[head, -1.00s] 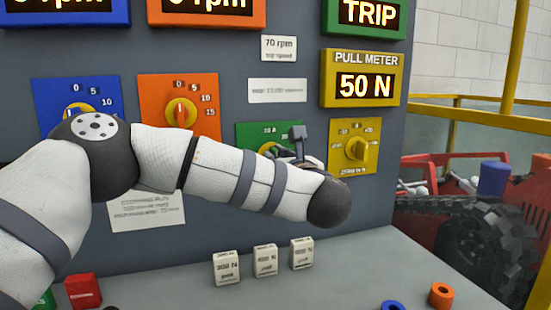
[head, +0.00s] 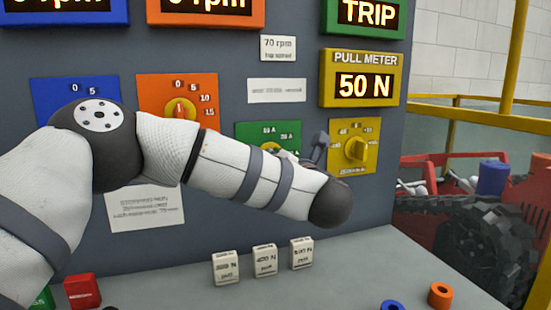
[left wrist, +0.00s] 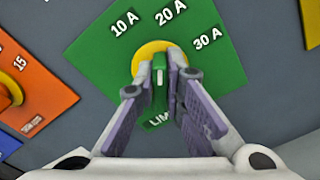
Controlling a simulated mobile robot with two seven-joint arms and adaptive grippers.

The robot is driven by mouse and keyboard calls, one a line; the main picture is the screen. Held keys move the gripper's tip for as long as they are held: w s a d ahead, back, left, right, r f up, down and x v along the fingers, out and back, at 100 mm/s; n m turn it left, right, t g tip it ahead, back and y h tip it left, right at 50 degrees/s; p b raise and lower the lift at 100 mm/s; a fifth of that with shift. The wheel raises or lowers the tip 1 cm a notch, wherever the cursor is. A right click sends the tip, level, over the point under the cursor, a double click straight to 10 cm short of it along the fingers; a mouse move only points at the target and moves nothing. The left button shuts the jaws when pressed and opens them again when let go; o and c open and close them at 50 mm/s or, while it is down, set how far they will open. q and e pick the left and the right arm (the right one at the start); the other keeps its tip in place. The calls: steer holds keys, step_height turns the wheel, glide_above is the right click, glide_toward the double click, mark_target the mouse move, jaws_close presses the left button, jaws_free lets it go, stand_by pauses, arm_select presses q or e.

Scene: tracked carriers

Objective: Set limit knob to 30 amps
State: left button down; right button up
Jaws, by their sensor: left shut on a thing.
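The limit knob (left wrist: 160,92) is a green bar with a white mark on a yellow disc, seen in the left wrist view. It sits on a green plate (left wrist: 92,50) marked 10 A, 20 A and 30 A. The white mark points roughly toward 20 A; its exact setting is hard to tell. My left gripper (left wrist: 166,80) is shut on the knob, one finger on each side. My right gripper is not in view.
A yellow dial (head: 355,148) lies close right of the green plate, under a pull meter display (head: 361,78) reading 50 N. An orange dial (head: 180,110) and a blue plate (head: 60,98) are at left. Several small blocks and rings lie on the shelf (head: 350,270).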

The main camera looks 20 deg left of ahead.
arm_select(q)
steer(key=m, duration=0.5)
steer(key=shift+d+f+m, duration=0.1)
steer(key=shift+m, duration=0.2)
steer(key=m, duration=0.4)
steer(key=shift+f+m, duration=0.1)
steer(key=shift+m, duration=0.6)
steer(key=c, duration=1.7)
jaws_free()
steer(key=v, duration=1.2)
